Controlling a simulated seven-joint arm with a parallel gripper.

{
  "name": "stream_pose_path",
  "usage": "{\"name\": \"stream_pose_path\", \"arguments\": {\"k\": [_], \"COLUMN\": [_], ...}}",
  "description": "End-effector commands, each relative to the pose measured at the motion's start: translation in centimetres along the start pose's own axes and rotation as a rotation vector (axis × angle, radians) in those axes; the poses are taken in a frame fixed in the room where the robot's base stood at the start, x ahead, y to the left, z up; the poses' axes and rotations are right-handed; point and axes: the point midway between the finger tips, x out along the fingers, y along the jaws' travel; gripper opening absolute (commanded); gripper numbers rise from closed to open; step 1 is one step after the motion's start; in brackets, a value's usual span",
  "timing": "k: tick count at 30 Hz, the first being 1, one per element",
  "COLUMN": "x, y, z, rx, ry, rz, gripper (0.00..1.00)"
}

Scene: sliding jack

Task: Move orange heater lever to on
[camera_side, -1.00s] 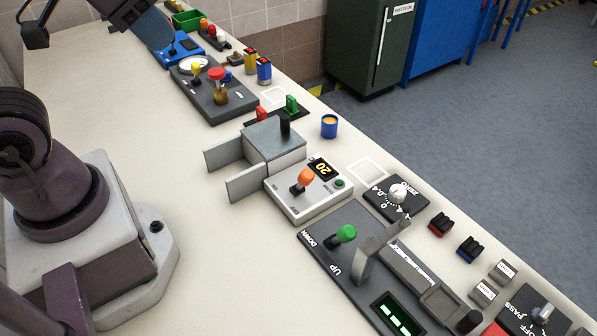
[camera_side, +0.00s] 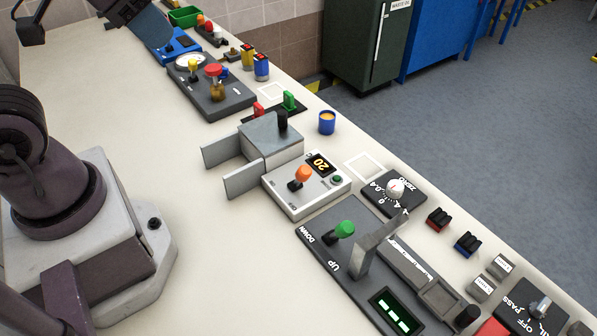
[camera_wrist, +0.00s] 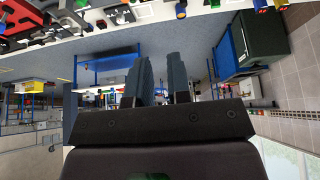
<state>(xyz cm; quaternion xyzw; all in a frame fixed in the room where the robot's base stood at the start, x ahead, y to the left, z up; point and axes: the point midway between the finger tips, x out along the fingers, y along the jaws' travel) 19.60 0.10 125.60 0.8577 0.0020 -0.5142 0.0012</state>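The orange heater lever (camera_side: 303,173) stands on a white control box (camera_side: 320,196) in the middle of the side view. Its orange knob sits on a short black stem and leans slightly up and right in the picture. The box has a yellow "20" display and a green button; its small lever labels are too small to read. My gripper (camera_wrist: 160,65) shows in the wrist view with its two grey fingers a little apart and nothing between them. It is away from the lever, and its fingers cannot be clearly made out in the side view.
A grey metal block (camera_side: 271,141) with two plates adjoins the box. A green-knobbed lever panel (camera_side: 318,240) lies close in front, and a dial panel (camera_side: 380,203) to the right. A blue cup (camera_side: 327,123) stands behind.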

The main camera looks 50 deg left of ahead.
Motion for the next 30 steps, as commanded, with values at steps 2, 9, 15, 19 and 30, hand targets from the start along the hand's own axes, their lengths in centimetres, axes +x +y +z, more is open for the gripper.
{"name": "stream_pose_path", "arguments": {"k": [2,9,15,19,30], "x": [0.7,6.0,11.1,14.5,24.7], "y": [-0.3,-1.7,-1.7,-1.4,-0.5], "z": [0.2,0.7,1.5,2.1,2.5], "rx": [-0.016,-0.167,-0.449,-0.672,-1.407], "ry": [-0.036,-0.310,-0.585,-0.754,-1.130], "rz": [-0.008,0.012,0.113,0.190,0.442], "gripper": [0.37,0.53,0.53,0.53,0.53]}}
